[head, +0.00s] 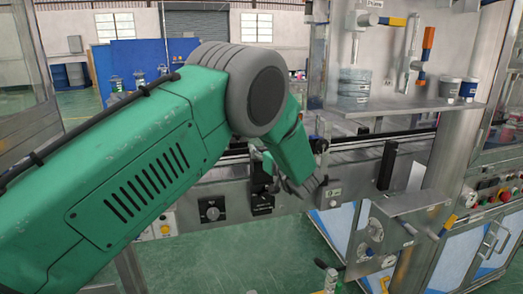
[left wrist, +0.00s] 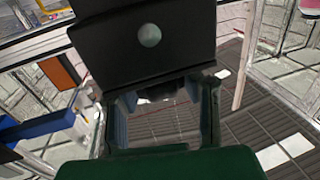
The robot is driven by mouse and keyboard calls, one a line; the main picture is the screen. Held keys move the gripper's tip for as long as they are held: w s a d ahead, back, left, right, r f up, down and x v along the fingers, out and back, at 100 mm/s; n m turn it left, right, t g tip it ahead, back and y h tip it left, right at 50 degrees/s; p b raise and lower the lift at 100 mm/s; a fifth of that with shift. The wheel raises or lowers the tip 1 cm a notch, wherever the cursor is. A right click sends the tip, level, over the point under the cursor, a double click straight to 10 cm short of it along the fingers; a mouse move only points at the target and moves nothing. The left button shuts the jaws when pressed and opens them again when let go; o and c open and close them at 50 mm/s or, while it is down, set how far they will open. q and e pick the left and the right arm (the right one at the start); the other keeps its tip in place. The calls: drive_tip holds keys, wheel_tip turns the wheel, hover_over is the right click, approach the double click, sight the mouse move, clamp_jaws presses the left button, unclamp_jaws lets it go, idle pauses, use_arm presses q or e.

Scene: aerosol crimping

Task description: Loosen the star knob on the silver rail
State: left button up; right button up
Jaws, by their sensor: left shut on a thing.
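My left arm crosses the head view from the left and bends down to the silver rail (head: 370,152). My left gripper (head: 303,187) is at the rail's front, partly hidden by my own forearm. In the left wrist view, the left gripper (left wrist: 160,105) has its fingers around a dark piece, shut on it. A black block (left wrist: 145,38) with a pale round spot stands just beyond the fingers. The star knob's shape is not clear in either view; the fingers and block cover the contact. My right gripper is not in view.
A black upright block (head: 387,165) stands on the rail to the right. A black labelled bracket (head: 262,204) hangs at the rail's front. A shelf (head: 405,106) with cups is above. A sheet-metal chute (head: 410,203) juts out at right. The green floor in front is mostly clear.

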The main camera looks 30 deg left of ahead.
use_arm(q)
drive_tip(key=shift+s+d+f, duration=0.1)
drive_tip(key=shift+d+f, duration=0.05)
drive_tip(key=shift+f, duration=0.25)
drive_tip(key=o, duration=1.3)
drive_tip(key=shift+c, duration=0.2)
drive_tip(key=shift+r, duration=0.2)
drive_tip(key=shift+d+r, duration=0.1)
drive_tip(key=v, duration=1.2)
